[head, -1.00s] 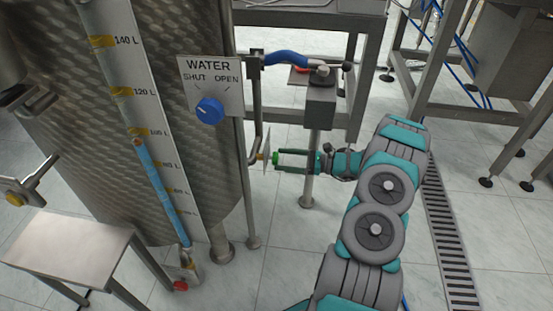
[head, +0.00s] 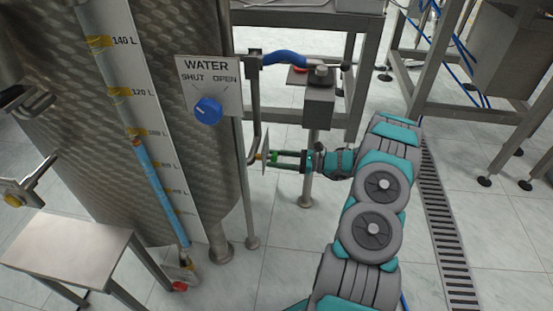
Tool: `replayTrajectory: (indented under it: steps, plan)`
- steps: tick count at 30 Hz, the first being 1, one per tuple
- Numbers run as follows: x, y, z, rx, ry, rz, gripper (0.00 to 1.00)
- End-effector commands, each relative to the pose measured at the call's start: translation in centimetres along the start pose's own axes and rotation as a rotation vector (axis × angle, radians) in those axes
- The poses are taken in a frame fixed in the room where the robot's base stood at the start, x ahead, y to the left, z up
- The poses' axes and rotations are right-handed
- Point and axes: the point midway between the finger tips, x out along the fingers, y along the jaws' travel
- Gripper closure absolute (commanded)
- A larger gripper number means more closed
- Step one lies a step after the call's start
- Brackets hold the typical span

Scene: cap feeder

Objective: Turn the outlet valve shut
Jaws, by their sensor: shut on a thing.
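My gripper (head: 283,160) reaches left from my arm, just right of the tank's lower side. Its fingers are shut on a small green knob (head: 273,158), which is partly hidden between them. The knob sits in front of a thin upright plate (head: 266,148) seen nearly edge-on, with a brass-coloured part (head: 258,157) on the plate's other side. No label saying outlet is readable, so I cannot tell from the picture whether this knob is the outlet valve. How far it is turned is too small to tell.
A blue WATER dial (head: 208,110) marked SHUT and OPEN is on the tank (head: 85,190). A post with a grey box (head: 319,108) stands close behind my gripper. A small metal table (head: 70,248) is at lower left.

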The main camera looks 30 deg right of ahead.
Motion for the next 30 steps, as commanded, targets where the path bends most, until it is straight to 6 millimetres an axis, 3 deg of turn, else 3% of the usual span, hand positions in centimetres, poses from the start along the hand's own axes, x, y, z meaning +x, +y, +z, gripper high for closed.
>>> replayTrajectory:
  steps: [1, 9, 20, 30]
  plan:
    - [0.0, 0.02, 0.0, 0.0, 0.0, 0.001, 0.68]
    - [0.0, 0.03, 0.0, 0.0, 0.0, 0.001, 0.97]
    - [0.09, 0.05, -0.21, -0.068, -0.001, 0.002, 0.97]
    - [0.18, 0.03, -0.36, -0.329, -0.003, 0.003, 0.97]
